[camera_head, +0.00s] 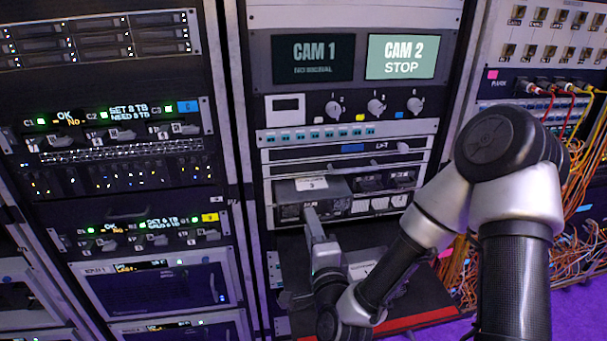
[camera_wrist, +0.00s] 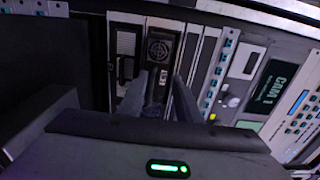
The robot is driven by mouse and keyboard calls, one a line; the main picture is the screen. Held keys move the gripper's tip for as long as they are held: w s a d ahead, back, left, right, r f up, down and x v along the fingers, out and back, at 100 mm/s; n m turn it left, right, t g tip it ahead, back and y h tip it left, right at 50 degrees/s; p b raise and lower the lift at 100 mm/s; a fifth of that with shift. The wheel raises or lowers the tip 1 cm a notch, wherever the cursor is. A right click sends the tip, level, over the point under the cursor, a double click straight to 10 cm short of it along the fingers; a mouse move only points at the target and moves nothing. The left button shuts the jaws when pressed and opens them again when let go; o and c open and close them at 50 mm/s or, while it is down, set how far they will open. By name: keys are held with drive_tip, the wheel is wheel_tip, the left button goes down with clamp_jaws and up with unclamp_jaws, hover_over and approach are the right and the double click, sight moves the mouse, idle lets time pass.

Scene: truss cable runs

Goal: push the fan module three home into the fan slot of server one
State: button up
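Fan module three (camera_head: 311,184) is a dark grey box with a white label reading 3. It sticks out at the upper left of a server (camera_head: 383,205) in the middle rack. Its round fan grille (camera_wrist: 161,47) appears in the wrist view. My gripper (camera_head: 310,212) points at the module's front and is close to or touching it; which is unclear. In the wrist view my gripper's two fingers (camera_wrist: 162,76) stand apart before the fan face, with a dark part between them that I cannot see clearly. The slot behind the module is hidden.
Other dark bays (camera_head: 385,181) sit right of the module. A thin unit (camera_head: 345,151) and a patch strip (camera_head: 345,134) lie above. A dark shelf (camera_head: 410,300) with a red edge is below. Loose cables (camera_head: 565,240) hang at the right, beyond my arm.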

drive_tip(key=p+v, duration=1.3)
drive_tip(key=shift+s+r, duration=0.15)
drive_tip(key=shift+s, duration=0.05)
drive_tip(key=shift+p, duration=0.3)
